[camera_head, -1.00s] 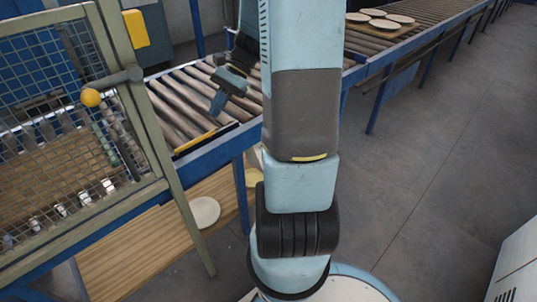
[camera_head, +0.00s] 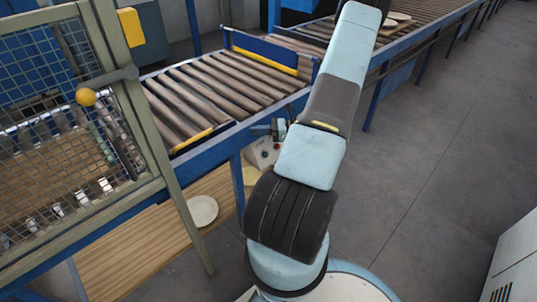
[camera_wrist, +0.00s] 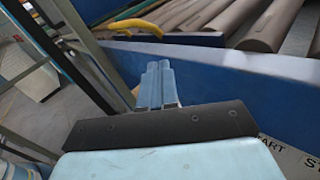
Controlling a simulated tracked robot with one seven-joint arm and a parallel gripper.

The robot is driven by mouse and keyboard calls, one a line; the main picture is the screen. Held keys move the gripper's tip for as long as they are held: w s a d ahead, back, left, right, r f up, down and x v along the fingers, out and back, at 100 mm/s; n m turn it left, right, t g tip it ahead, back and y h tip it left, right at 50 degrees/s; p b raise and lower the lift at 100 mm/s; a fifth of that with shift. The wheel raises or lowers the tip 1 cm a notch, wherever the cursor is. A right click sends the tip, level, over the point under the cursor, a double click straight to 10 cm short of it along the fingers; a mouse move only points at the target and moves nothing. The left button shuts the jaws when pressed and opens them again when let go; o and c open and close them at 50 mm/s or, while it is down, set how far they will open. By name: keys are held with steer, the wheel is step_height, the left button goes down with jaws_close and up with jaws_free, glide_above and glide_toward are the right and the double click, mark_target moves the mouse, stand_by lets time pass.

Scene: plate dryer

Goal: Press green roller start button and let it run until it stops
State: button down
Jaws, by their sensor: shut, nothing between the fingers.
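A pale control box (camera_head: 262,152) with small buttons is fixed below the blue conveyor rail in the head view, partly behind my arm. In the wrist view, a label reading START (camera_wrist: 272,146) lies at the lower right, partly hidden behind my gripper's body. My gripper (camera_wrist: 158,68) is shut and empty, in front of the blue rail (camera_wrist: 245,85). In the head view it is small, just above the control box, and I cannot tell whether it touches anything.
The roller conveyor (camera_head: 215,90) is bare behind the rail. A mesh guard (camera_head: 60,130) with a yellow knob (camera_head: 86,96) stands at the left. A plate (camera_head: 202,211) lies on a wooden board below. More plates (camera_head: 398,17) sit on the far conveyor.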

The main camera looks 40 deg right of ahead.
mark_target(265, 154)
steer(key=s+d+f+m+t+h, duration=0.3)
steer(key=d+f+m+t+h, duration=0.2)
steer(key=f+m, duration=0.2)
steer(key=s+d+f+m+t+h, duration=0.3)
steer(key=d+f+m+t+h, duration=0.1)
steer(key=f+m, duration=0.3)
step_height(265, 154, down, 2)
steer(key=shift+d+f+m+t+h, duration=0.15)
steer(key=shift+d+m+t+h, duration=0.25)
steer(key=shift+h, duration=0.3)
steer(key=shift+w+a+f, duration=0.1)
steer(key=shift+w+f, duration=0.65)
steer(key=shift+w, duration=0.5)
steer(key=shift+w+a+f, duration=0.1)
steer(key=shift+w+f, duration=0.6)
steer(key=shift+w, duration=0.5)
steer(key=shift+w+a+f, duration=0.1)
steer(key=shift+w+f, duration=0.65)
steer(key=shift+w, duration=0.5)
